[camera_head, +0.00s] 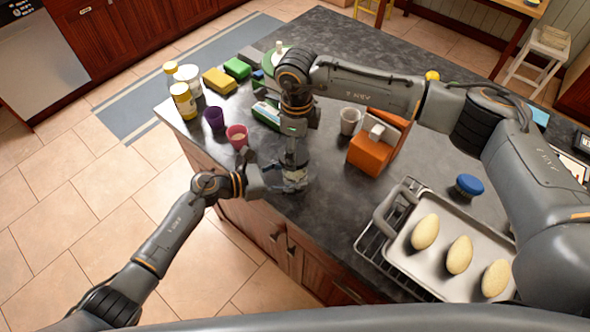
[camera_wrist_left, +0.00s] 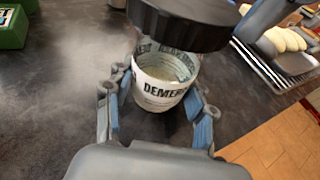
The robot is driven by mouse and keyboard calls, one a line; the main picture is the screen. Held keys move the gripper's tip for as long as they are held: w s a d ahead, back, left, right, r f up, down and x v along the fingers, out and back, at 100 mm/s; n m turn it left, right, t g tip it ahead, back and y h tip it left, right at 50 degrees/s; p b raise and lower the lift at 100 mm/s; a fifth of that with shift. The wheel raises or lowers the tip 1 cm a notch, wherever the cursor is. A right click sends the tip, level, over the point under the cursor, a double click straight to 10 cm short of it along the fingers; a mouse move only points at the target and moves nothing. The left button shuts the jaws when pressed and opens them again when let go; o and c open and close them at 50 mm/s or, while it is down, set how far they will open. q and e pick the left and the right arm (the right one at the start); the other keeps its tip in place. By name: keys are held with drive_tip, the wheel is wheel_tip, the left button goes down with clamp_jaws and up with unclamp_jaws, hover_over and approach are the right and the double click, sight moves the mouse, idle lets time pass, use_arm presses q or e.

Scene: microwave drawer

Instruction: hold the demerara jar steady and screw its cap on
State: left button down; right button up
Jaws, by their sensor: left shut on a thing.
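The demerara jar (camera_wrist_left: 160,90), a whitish tub with dark lettering, stands on the dark counter in the left wrist view. Its mouth is uncovered at the front. My left gripper (camera_wrist_left: 157,98) is shut around it, blue pads on both sides. In the head view my left gripper (camera_head: 274,183) reaches the counter edge, and the jar is mostly hidden by the grippers. The dark round cap (camera_wrist_left: 180,24) is above the jar's far rim, tilted in view and apart from the near rim. My right gripper (camera_head: 293,166) comes down from above, its fingers beside the cap.
A grey tray (camera_head: 390,262) with three oval loaves sits on a rack at right. A blue-topped item (camera_head: 470,184) lies behind the tray.

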drive_tip(key=n, duration=1.1)
drive_tip(key=shift+n, duration=0.3)
drive_tip(key=n, duration=0.5)
drive_tip(key=shift+s, duration=0.1)
drive_tip(key=n, duration=0.5)
drive_tip(key=c, duration=1.2)
drive_tip(key=m, duration=0.4)
drive_tip(key=shift+d+f+m, duration=0.15)
drive_tip(key=shift+d+m, duration=0.15)
drive_tip(key=m, duration=0.8)
drive_tip(key=shift+m, duration=0.3)
drive_tip(key=m, duration=0.5)
drive_tip(key=shift+a, duration=0.25)
drive_tip(key=o, duration=1.2)
drive_tip(key=shift+w, duration=0.2)
drive_tip(key=shift+r, duration=0.2)
